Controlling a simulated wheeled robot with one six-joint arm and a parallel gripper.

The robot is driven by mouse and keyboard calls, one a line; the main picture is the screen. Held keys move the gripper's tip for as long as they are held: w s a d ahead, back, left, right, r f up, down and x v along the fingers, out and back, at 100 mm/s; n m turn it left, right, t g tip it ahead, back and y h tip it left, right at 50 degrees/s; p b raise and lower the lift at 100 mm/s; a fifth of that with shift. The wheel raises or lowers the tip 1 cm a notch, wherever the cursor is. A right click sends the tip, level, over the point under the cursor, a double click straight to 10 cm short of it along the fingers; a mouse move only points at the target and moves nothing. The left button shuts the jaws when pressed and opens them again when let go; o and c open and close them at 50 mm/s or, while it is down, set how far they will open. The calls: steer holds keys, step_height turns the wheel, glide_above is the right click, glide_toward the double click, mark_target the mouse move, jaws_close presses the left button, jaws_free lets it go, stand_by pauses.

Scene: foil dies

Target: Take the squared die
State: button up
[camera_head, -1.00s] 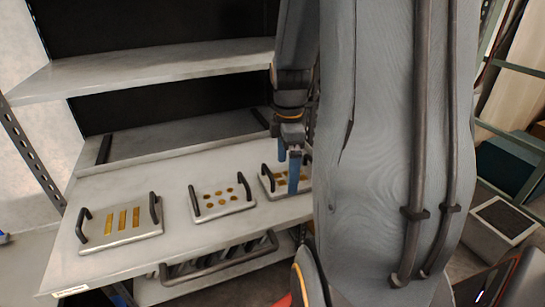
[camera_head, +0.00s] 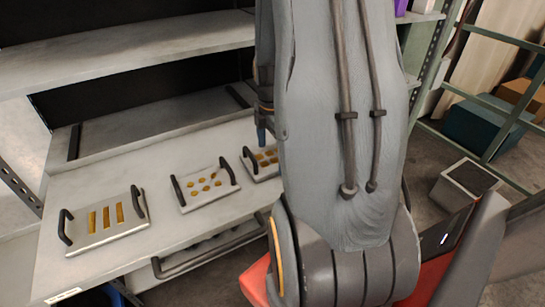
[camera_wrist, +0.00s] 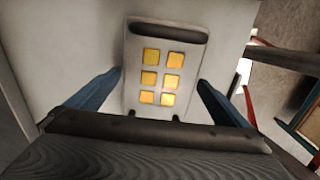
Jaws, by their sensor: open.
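The squared die (camera_wrist: 168,105) is a pale plate with several square gold inlays and a dark bar handle at its far end in the wrist view. In the head view it is the rightmost die (camera_head: 251,166), partly hidden behind my arm. My gripper (camera_wrist: 160,90) is open, its blue fingers on either side of the die in the wrist view, apart from it. In the head view one blue fingertip (camera_head: 261,138) shows just above the die.
A die with several round inlays (camera_head: 207,191) lies left of the squared one, and a die with three bar-shaped inlays (camera_head: 103,222) lies farther left. All are on the grey shelf (camera_head: 160,258). An upper shelf board (camera_head: 120,58) overhangs behind. A dark rail runs below the front edge.

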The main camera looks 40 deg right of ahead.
steer(key=shift+f, duration=0.45)
steer(key=c, duration=1.6)
steer(key=shift+r, duration=0.1)
steer(key=shift+c, duration=0.8)
steer(key=shift+r, duration=0.1)
